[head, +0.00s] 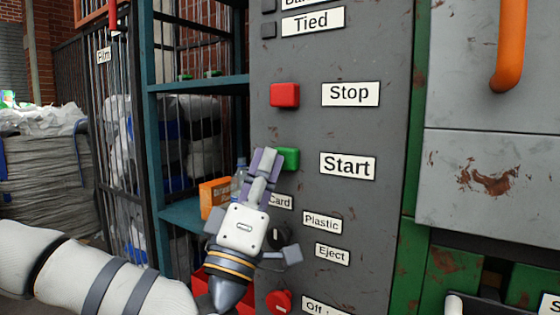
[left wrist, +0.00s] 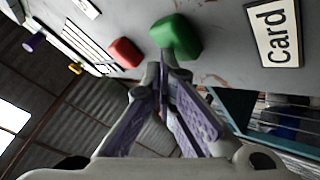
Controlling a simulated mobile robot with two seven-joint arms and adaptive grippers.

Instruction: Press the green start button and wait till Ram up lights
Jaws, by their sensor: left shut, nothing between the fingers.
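The green start button (head: 290,157) sticks out of the grey control panel (head: 390,130), left of the "Start" label (head: 348,166). My left gripper (head: 265,158) is shut and empty, with its purple-padded fingers pointing up and their tips just left of the green button, partly overlapping it. In the left wrist view the green button (left wrist: 176,37) is just beyond the closed fingertips (left wrist: 165,62). I cannot tell whether they touch it. No "Ram up" label or light can be read in either view. My right gripper is not seen.
A red Stop button (head: 285,95) sits above the green one. A dark lamp (head: 268,30) is beside the "Tied" label (head: 312,21). Below are a selector with Card, Plastic and Eject labels and a red knob (head: 279,301). A teal shelf (head: 195,84) stands left of the panel.

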